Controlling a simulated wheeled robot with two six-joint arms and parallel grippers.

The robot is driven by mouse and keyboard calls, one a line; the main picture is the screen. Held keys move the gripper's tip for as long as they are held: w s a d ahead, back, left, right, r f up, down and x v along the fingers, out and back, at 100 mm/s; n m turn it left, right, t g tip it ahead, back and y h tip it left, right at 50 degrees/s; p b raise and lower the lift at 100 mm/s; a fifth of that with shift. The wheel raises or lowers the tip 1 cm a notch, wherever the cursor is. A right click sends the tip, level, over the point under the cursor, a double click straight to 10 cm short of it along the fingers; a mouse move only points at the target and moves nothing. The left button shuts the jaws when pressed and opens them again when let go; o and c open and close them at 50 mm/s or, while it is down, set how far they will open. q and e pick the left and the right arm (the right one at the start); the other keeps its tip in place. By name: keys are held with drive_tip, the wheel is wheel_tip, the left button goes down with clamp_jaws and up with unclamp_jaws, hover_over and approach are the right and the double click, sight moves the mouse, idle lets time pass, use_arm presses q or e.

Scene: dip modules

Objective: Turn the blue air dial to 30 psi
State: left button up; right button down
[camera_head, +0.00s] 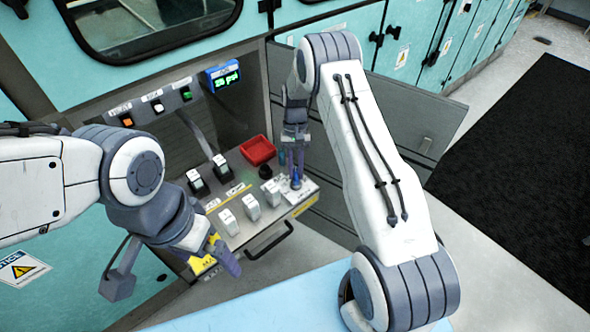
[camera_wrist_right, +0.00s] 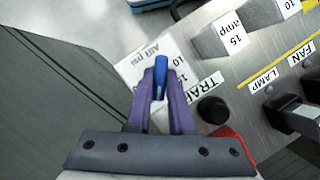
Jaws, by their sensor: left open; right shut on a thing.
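The blue air dial (camera_wrist_right: 160,72) sits on a white label plate (camera_wrist_right: 140,66) marked "AIR psi" in the right wrist view. My right gripper (camera_wrist_right: 161,88) is shut on the dial, with one purple finger on each side. In the head view my right gripper (camera_head: 296,182) points down at the right end of the panel and mostly hides the dial. A blue-framed display (camera_head: 223,77) shows green figures in psi, too small to read surely. My left gripper (camera_head: 220,258) is open and empty, in front of the panel's left side.
The metal panel (camera_head: 238,187) carries white switches (camera_head: 251,207), dark switches (camera_head: 221,168), a black knob (camera_wrist_right: 212,110) and a red tray (camera_head: 257,150). A black handle (camera_head: 270,243) is on its front. An open grey door (camera_head: 425,120) stands to the right.

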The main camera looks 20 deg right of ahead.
drive_tip(key=m+y, duration=0.1)
drive_tip(key=m, duration=0.2)
drive_tip(key=m+t+y+p, duration=0.1)
drive_tip(key=m, duration=0.1)
drive_tip(key=shift+s+d+m, duration=0.1)
drive_tip(key=shift+m, duration=0.3)
drive_tip(key=shift+s+d+m+t+y+p, duration=0.15)
drive_tip(key=shift+m+t, duration=0.3)
drive_tip(key=shift+m, duration=0.65)
drive_tip(key=shift+w+a+m+t+y+p, duration=0.1)
drive_tip(key=shift+m+t+y+p, duration=0.25)
drive_tip(key=shift+m, duration=0.75)
drive_tip(key=c, duration=0.8)
unclamp_jaws()
